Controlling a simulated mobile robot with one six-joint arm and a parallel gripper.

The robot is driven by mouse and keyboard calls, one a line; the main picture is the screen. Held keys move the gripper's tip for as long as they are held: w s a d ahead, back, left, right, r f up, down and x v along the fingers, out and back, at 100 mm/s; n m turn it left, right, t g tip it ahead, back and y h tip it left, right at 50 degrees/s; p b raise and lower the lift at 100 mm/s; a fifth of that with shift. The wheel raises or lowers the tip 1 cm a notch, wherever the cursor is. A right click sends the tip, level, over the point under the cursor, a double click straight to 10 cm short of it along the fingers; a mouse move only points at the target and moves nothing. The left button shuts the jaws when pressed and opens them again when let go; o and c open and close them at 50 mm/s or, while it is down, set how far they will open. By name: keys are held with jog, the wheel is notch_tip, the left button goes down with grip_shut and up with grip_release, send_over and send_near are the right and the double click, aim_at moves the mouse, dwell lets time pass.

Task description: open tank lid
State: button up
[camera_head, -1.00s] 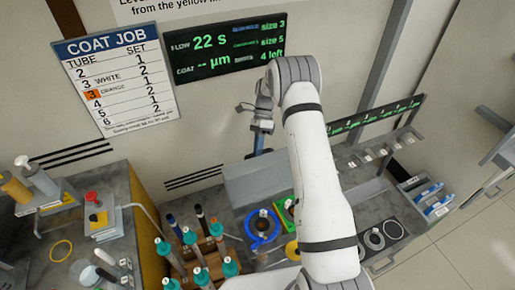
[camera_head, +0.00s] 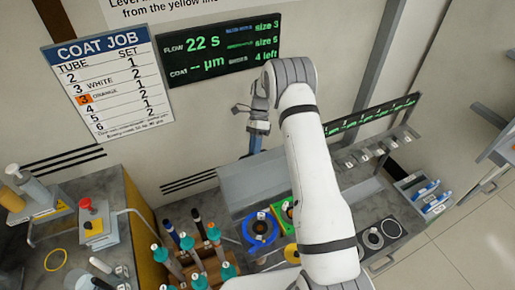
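My white arm reaches up from the bottom right and bends over at the top. My gripper (camera_head: 256,128) hangs at its far end, in front of the wall and above the back of the workbench. A narrow blue upright piece (camera_head: 256,144) is directly below the gripper; I cannot tell whether the fingers touch it or hold it. A grey sloped panel (camera_head: 240,185), which may be the tank lid, lies below and is partly hidden by my arm. Its exact opening state is unclear. The fingers are too small to judge.
A blue ring fixture (camera_head: 261,230) and a green one (camera_head: 287,208) sit on the bench in front of the panel. Several teal-capped rods stand in a wooden rack (camera_head: 205,268). A red-button box (camera_head: 92,222) is at left. A job board (camera_head: 108,82) hangs behind.

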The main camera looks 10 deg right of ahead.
jog(key=b+v, duration=0.2)
jog(key=v, duration=0.5)
jog(key=shift+w+r, duration=0.2)
jog(key=shift+r, duration=0.15)
jog(key=shift+d, duration=0.1)
